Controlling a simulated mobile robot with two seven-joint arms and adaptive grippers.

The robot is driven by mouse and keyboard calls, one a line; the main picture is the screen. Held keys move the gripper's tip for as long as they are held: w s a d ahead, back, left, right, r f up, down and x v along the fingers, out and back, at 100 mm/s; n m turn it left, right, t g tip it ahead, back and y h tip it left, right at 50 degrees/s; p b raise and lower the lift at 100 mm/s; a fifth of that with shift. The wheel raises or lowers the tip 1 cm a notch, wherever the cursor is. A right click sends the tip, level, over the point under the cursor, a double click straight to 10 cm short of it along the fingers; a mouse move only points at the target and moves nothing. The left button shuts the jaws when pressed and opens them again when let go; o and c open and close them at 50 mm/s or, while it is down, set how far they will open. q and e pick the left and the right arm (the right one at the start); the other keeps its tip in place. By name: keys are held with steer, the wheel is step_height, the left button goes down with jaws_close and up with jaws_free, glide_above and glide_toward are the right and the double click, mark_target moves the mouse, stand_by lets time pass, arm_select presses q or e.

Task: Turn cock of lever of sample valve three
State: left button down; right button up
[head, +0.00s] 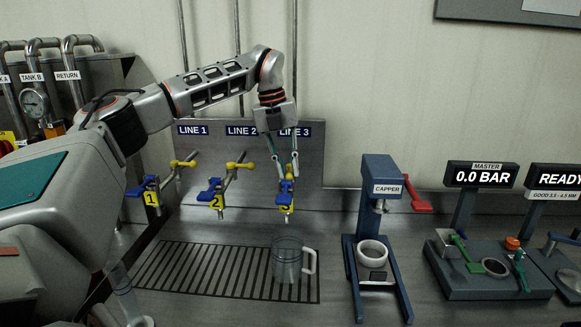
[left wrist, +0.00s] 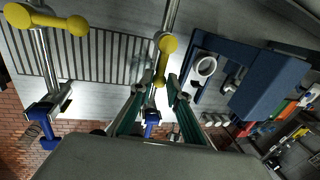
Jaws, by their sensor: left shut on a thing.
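Sample valve three (head: 287,207) is the rightmost of the three valves under the LINE 3 label. It has a blue handle and a yellow tag. Its yellow lever (left wrist: 162,60) shows in the left wrist view, lying roughly along the pipe. My left gripper (head: 289,178) reaches down from above to this valve. In the left wrist view its fingers (left wrist: 159,88) are on both sides of the yellow lever, shut on it. The fingers partly hide the lever in the head view. My right gripper is not in view.
Valve two (head: 217,201) and valve one (head: 151,197) stand to the left, their yellow levers sideways. A clear mug (head: 287,262) stands on the drain grate (head: 200,272) below. The blue capper (head: 380,200) stands to the right, with gauge stations (head: 485,265) beyond.

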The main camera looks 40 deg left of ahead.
arm_select(q)
steer(key=shift+a, duration=0.1)
stand_by(0.3)
steer(key=c, duration=2.2)
jaws_free()
steer(key=shift+s, duration=0.1)
steer(key=shift+o, duration=0.2)
step_height(320, 180, up, 12)
steer(key=s+a, duration=0.1)
steer(key=a, duration=0.1)
steer(key=shift+s+f, duration=0.1)
